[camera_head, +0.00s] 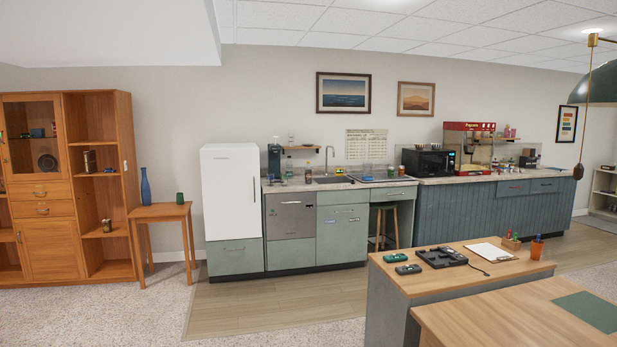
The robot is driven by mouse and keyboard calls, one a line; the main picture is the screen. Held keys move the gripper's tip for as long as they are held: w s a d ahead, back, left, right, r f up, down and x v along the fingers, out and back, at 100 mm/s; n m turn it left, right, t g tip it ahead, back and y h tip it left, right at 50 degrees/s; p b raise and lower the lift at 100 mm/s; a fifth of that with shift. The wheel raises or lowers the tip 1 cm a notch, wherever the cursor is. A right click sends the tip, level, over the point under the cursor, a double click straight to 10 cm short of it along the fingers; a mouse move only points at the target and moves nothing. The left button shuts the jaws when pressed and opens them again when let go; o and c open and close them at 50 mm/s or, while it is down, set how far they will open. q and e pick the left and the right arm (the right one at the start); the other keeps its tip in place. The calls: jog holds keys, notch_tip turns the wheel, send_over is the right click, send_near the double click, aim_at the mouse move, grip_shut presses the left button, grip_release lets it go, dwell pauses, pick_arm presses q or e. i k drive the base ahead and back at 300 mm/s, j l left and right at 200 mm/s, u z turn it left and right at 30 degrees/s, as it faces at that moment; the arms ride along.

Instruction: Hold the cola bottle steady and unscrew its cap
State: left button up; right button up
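I cannot make out a cola bottle for certain. Several small items (289,168) stand on the counter beside the sink, too small to tell apart. A tall blue bottle-shaped vessel (145,187) stands upright on a small wooden side table (160,210) at the left, with a dark green cup (180,198) to its right. No cap can be told apart at this distance. Neither of my grippers is in view.
A white fridge (230,190) stands left of the kitchen counter (340,183). A microwave (427,163) and a red popcorn machine (470,142) stand further right. A wooden-topped desk (420,285) fills the near right. The floor (265,300) at centre left is clear.

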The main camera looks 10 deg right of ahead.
aim_at(307, 168)
jog(key=z, duration=0.25)
jog(key=i, duration=3.5)
jog(key=i+z, duration=0.1)
jog(key=i, duration=3.4)
